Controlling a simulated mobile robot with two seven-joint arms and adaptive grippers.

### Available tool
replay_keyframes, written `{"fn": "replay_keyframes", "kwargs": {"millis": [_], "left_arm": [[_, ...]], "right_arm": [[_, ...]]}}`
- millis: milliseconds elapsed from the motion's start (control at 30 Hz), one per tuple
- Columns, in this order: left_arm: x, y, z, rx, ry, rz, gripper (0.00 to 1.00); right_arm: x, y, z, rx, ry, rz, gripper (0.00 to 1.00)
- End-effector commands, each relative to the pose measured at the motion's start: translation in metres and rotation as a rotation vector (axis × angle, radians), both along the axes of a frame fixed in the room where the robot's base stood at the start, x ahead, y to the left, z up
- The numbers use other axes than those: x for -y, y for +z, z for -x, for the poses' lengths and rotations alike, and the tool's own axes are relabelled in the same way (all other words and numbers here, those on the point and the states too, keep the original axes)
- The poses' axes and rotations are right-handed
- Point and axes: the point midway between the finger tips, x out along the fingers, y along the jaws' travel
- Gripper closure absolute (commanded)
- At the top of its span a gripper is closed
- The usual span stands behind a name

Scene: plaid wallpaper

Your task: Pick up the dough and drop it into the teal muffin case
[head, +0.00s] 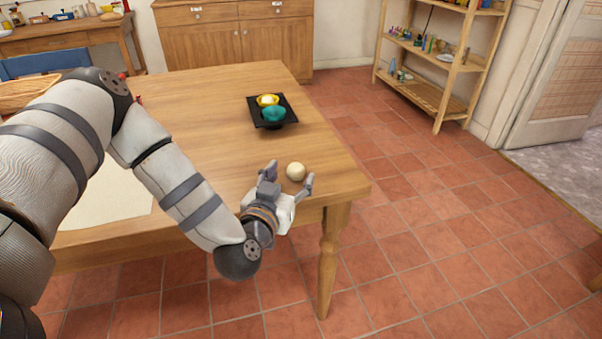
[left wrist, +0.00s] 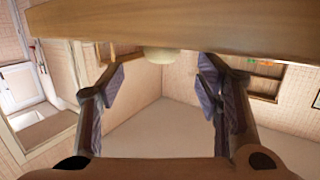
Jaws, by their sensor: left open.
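The dough (head: 295,171) is a small pale ball on the wooden table near its front right corner. My left gripper (head: 288,182) is open beside it on the near side, its fingers pointing toward the dough. In the left wrist view the dough (left wrist: 158,55) shows at the table edge, ahead of and between the open fingers (left wrist: 160,85), with nothing held. The teal muffin case (head: 274,114) sits on a black tray (head: 257,120) farther back on the table. My right gripper is not in view.
The wooden table (head: 200,90) is bare between the dough and the tray. A pale mat (head: 110,205) lies at the left, partly hidden by my arm. A shelf (head: 440,60) stands beyond the tiled floor.

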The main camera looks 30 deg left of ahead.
Motion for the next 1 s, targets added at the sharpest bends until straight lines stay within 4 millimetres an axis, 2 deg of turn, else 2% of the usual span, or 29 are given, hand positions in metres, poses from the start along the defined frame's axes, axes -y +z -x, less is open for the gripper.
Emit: {"fn": "replay_keyframes", "kwargs": {"millis": [233, 500, 567, 733, 1000], "left_arm": [[-0.016, -0.007, -0.041, -0.001, 0.003, -0.001, 0.41], [-0.017, -0.006, -0.048, 0.000, 0.000, 0.000, 0.41], [-0.017, -0.006, -0.048, 0.000, 0.000, 0.000, 0.53], [-0.017, -0.006, -0.048, -0.001, 0.000, 0.000, 0.91], [-0.017, -0.006, -0.048, -0.001, 0.000, 0.000, 0.93]], "right_arm": [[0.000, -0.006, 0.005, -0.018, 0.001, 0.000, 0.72], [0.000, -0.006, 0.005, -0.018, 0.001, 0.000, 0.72], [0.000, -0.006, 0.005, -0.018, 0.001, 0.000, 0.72], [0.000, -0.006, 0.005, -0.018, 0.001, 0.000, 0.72], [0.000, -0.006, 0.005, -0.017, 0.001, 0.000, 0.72]]}}
